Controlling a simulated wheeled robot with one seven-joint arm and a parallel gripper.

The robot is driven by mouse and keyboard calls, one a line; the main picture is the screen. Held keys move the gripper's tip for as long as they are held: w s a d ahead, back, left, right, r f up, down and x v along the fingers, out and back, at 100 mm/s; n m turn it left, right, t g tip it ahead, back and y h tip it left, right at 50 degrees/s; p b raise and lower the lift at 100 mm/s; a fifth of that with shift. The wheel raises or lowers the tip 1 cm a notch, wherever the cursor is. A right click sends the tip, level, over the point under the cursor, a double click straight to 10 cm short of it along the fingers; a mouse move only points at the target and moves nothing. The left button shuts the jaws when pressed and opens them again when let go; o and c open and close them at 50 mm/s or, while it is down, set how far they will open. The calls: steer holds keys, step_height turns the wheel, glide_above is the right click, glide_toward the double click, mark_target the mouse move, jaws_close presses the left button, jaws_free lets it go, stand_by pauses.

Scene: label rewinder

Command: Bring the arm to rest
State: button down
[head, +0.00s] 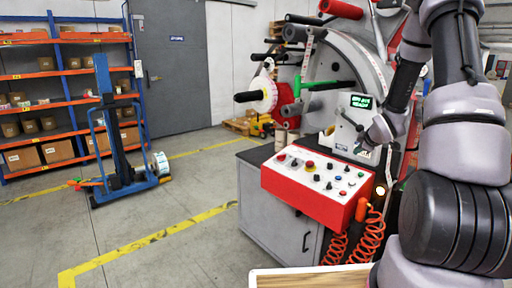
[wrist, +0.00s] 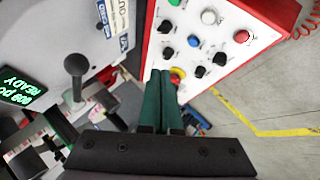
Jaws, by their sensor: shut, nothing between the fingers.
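My gripper (wrist: 162,75) is shut, with its two dark green fingers side by side and nothing visible between them. In the wrist view its tips overlap the lower edge of the white button panel (wrist: 205,45), close to a red-and-yellow button; I cannot tell if they touch it. In the head view my arm reaches in from the right, bent, with its wrist in front of the rewinder (head: 345,60), above the red control box (head: 312,190). The fingers are hard to make out there.
A small green-lit display (head: 361,101) and a ball-topped lever (wrist: 75,66) are close to my gripper. Coiled orange hoses (head: 372,236) hang below the control box. A wooden-topped surface (head: 310,280) is at the bottom. Open floor (head: 150,215) lies left, with a blue lifter (head: 115,140) beyond.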

steer(key=s+a+r+m+g+h, duration=0.1)
steer(key=s+a+r+m, duration=0.25)
steer(key=s+r, duration=0.5)
steer(key=s+a+r+m+h, duration=0.1)
steer(key=s+a+r+m, duration=0.3)
steer(key=r, duration=0.8)
steer(key=s+a+r+m+y, duration=0.1)
steer(key=s+a+r+m, duration=0.1)
steer(key=s, duration=0.5)
steer(key=s+a+r+m+g+y, duration=0.1)
steer(key=s+a+r+m, duration=0.1)
steer(key=s+a, duration=0.3)
steer(key=s+a+r+m+y, duration=0.2)
steer(key=s+a+m, duration=0.1)
steer(key=s, duration=0.7)
steer(key=shift+s+a+r+m+g, duration=0.15)
steer(key=shift+a+r+m+g, duration=0.25)
steer(key=shift+m, duration=0.25)
